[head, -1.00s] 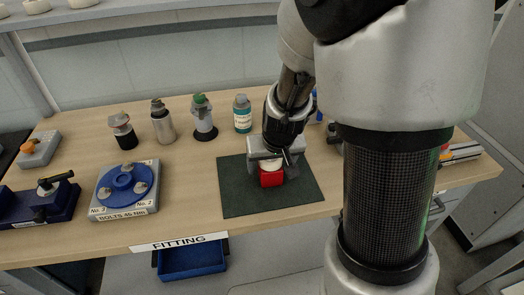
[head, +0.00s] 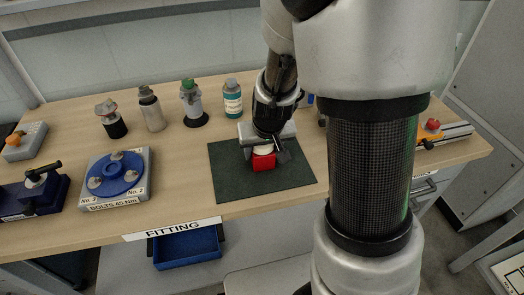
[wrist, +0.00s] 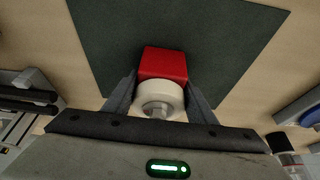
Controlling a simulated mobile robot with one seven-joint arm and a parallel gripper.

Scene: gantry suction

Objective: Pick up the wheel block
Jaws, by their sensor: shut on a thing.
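The wheel block is a red block (head: 263,162) with a pale, cream-coloured wheel on it. It is at the middle of the dark green mat (head: 229,183) on the wooden bench. My gripper (head: 264,146) reaches down over it from behind. In the wrist view the red block (wrist: 163,62) and its wheel (wrist: 148,92) sit between the two grey fingers of my gripper (wrist: 159,92), which are shut on it. I cannot tell whether the block touches the mat or is slightly above it.
A blue round bolt plate (head: 118,172) stands left of the mat. Several bottles, among them a teal-labelled one (head: 232,100), line the back. A blue bin (head: 187,248) hangs below the bench's FITTING label (head: 172,229). The mat around the block is clear.

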